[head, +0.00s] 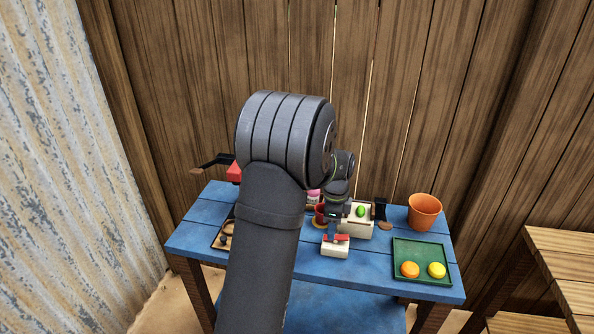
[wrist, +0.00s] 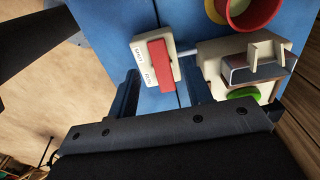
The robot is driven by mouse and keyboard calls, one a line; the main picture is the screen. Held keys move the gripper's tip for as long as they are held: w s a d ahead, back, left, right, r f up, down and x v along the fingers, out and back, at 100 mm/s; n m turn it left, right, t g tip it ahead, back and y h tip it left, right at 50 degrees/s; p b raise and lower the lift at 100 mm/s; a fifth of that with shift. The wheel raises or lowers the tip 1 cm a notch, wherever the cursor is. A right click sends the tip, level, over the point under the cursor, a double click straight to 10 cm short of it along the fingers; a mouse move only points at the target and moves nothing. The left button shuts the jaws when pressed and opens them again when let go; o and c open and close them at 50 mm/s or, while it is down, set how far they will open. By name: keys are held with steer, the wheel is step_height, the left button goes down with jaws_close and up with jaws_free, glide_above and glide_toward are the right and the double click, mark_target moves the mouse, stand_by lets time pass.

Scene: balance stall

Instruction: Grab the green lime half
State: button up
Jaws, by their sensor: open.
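The green lime half (head: 360,211) sits on a cream block-like device (head: 356,230) near the middle of the blue table. In the wrist view the lime half (wrist: 243,93) shows at the right, its near edge close to my gripper's dark body, beside a grey metal bracket on the cream device. My gripper (wrist: 166,90) is open with nothing between its fingers. Its fingers point toward the cream switch box with a red rocker (wrist: 160,62), to the left of the lime half in that view. In the head view my arm hides part of the table.
A green tray (head: 427,278) with an orange and a yellow round piece lies at the right, with a terracotta pot (head: 425,211) behind it. A red bowl with a yellow rim (wrist: 245,12) stands beside the device. A red object (head: 234,172) is at the back left.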

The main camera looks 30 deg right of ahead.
steer(key=s+d+r+m+t+h, duration=0.1)
steer(key=s+d+r+m+t, duration=0.1)
steer(key=d+r+m, duration=0.55)
steer(key=m+t+h, duration=0.1)
steer(key=m+t, duration=0.1)
steer(key=m, duration=0.6)
glide_toward(362, 208)
steer(key=shift+n, duration=0.25)
steer(key=x, duration=0.9)
steer(key=shift+f, duration=0.1)
steer(key=c, duration=0.7)
